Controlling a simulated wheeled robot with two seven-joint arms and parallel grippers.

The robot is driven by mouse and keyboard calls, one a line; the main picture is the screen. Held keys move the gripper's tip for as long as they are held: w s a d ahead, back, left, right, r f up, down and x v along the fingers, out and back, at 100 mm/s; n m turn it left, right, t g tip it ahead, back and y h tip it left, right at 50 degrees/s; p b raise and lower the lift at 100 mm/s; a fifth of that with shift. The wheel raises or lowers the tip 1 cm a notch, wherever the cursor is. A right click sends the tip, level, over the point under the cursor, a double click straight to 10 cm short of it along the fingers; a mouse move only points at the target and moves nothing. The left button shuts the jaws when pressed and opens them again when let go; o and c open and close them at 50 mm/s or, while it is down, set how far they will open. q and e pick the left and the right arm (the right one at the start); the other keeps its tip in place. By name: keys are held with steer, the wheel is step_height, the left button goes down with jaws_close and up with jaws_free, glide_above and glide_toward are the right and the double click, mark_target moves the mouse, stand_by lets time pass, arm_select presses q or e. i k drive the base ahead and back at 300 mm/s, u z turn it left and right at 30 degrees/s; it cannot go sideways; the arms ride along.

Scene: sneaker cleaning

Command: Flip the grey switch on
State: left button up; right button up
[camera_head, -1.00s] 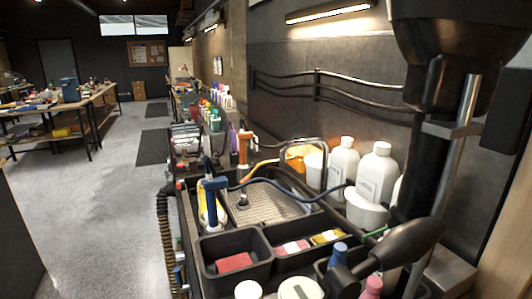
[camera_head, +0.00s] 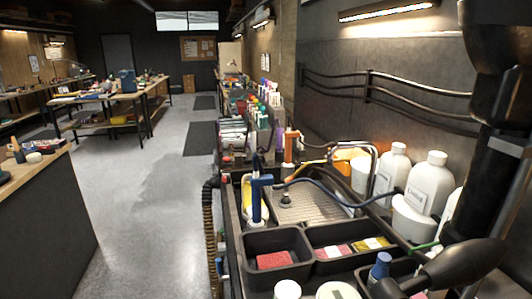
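I cannot pick out a grey switch in this view. Neither of my grippers shows. A black machine with a wide upper housing (camera_head: 498,45) and a thick column stands at the right, cut off by the picture's edge. A rounded black part (camera_head: 462,262) sticks out low in front of it. Whether a switch sits on this machine cannot be told.
A workbench carries a black bin with a red sponge (camera_head: 274,260), a metal drain tray (camera_head: 310,203), a blue-handled tool (camera_head: 261,190) and white bottles (camera_head: 428,183). A wooden table (camera_head: 38,165) stands at left. The floor (camera_head: 150,220) between is clear.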

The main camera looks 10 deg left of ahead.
mark_target(214, 174)
steer(key=u, duration=0.7)
steer(key=k, duration=0.9)
steer(key=u, duration=1)
steer(key=k, duration=0.45)
steer(key=u, duration=0.3)
steer(key=i, duration=1.9)
steer(key=z, duration=0.55)
steer(key=i, duration=2.2)
steer(key=z, duration=1.75)
steer(key=i, duration=1.3)
steer(key=z, duration=0.85)
